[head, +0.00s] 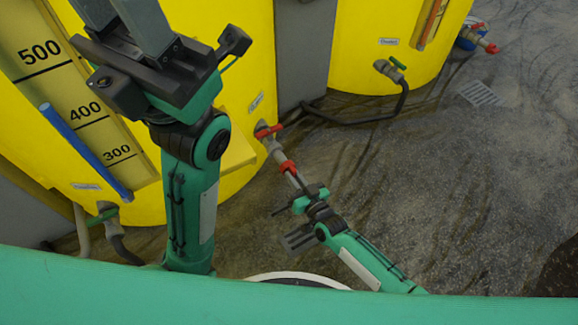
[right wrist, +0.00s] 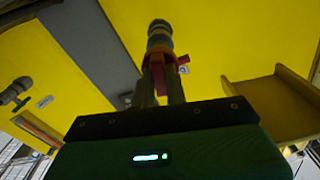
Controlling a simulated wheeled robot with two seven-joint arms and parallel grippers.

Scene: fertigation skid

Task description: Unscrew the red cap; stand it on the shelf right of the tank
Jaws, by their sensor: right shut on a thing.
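The red cap (head: 287,167) sits at the end of the grey outlet fitting (head: 272,146) low on the yellow tank (head: 245,60). My right gripper (head: 292,175) is shut on the cap. In the right wrist view the two fingers stand on either side of the red cap (right wrist: 158,64), in line with the grey fitting (right wrist: 160,36); whether it is still threaded on cannot be told. A yellow shelf (head: 238,152) juts out beside the outlet; it also shows in the right wrist view (right wrist: 268,98). My left gripper (head: 120,14) is high at the upper left, its fingertips cut off.
The outlet has a red handle (head: 268,131). A second yellow tank (head: 360,60) stands to the right, with a green-handled valve (head: 397,63) and a dark hose (head: 350,119). A blue tube (head: 85,150) lies along the level scale. The wet floor (head: 480,190) at right is open.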

